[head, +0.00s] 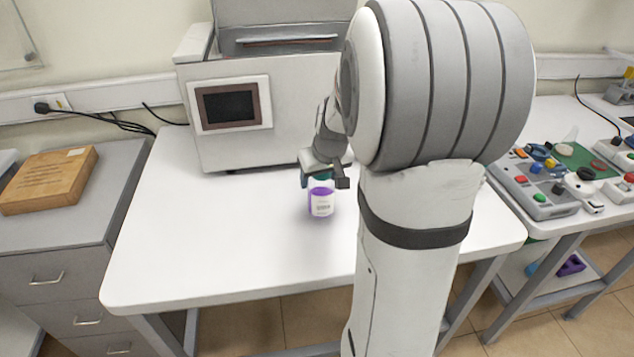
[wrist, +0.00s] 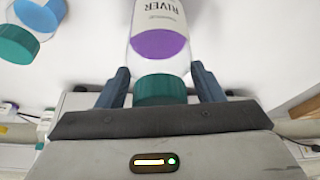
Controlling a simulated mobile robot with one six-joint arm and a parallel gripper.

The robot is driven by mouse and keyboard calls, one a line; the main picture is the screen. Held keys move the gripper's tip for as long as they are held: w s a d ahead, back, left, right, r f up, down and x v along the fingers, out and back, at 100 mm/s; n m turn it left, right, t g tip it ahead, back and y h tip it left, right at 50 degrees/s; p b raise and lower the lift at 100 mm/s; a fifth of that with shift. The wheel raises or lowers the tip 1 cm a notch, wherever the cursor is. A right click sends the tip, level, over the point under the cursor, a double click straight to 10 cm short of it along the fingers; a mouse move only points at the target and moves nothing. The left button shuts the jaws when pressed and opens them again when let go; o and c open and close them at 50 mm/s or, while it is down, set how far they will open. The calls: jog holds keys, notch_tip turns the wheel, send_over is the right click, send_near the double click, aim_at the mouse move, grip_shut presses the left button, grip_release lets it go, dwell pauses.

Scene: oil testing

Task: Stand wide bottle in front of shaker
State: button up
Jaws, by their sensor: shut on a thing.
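A clear bottle (head: 321,202) with purple contents, a white label and a teal cap is upright in front of the shaker (head: 262,135). My gripper (head: 323,181) is shut on it near the cap. In the wrist view the bottle (wrist: 160,50) sits between the two fingers of my gripper (wrist: 160,88), its label reading "RIVER". Its base is at or just above the white table; I cannot tell if it touches. The shaker is a large pale machine with a dark screen at the back of the table.
A second bottle (wrist: 38,18) with blue contents and a teal cap is in the wrist view's upper left corner. The white table (head: 200,255) is clear at the front left. A wooden box (head: 48,180) is on the left cabinet. A tool-covered bench (head: 600,225) stands at right.

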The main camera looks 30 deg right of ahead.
jog(key=shift+f, duration=0.85)
jog(key=shift+f, duration=0.2)
jog(key=o, duration=1.3)
jog(key=shift+c, duration=0.2)
jog(key=shift+r, duration=0.1)
